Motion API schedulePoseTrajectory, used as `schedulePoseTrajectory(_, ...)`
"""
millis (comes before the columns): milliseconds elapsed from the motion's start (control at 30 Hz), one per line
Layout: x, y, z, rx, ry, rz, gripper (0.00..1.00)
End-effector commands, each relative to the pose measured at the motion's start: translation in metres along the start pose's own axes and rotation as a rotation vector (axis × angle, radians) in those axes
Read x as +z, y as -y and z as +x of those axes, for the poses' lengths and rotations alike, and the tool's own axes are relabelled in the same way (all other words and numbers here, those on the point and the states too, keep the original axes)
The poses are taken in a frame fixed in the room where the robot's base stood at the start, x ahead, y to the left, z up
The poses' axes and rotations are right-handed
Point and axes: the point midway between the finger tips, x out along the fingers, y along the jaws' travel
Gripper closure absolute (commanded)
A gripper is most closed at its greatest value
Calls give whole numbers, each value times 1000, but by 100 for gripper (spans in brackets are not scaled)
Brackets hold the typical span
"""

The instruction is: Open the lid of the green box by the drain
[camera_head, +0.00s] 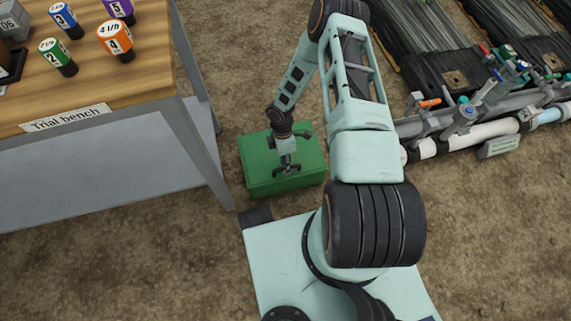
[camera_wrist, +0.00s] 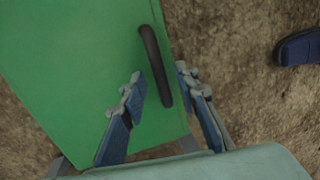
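The green box (camera_head: 258,165) stands on the ground just right of the bench, and its lid looks shut. The green lid (camera_wrist: 75,60) fills the left of the wrist view. A dark bar handle (camera_wrist: 152,52) sits near the lid's edge. My gripper (camera_wrist: 160,78) is open, with one finger on each side of the handle's lower part. Gaps show between the fingers and the handle. In the head view my gripper (camera_head: 287,170) is over the near part of the lid and hides most of the handle. I cannot make out the drain.
A wooden trial bench (camera_head: 90,100) with numbered coloured bottles (camera_head: 115,38) stands close on the left. Its metal leg (camera_head: 200,150) is next to the box. Pipes with valves (camera_head: 463,115) run along the right. Bare soil (camera_head: 480,220) lies open at the lower right.

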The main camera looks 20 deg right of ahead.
Motion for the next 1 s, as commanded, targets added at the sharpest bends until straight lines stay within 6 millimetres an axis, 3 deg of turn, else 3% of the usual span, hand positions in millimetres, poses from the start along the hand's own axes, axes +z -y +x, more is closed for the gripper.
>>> schedulePoseTrajectory(167,0,0,0,0,0,0,72)
schedulePoseTrajectory(433,0,0,0,0,0,0,100)
schedulePoseTrajectory(1000,0,3,-10,-1,1,0,100)
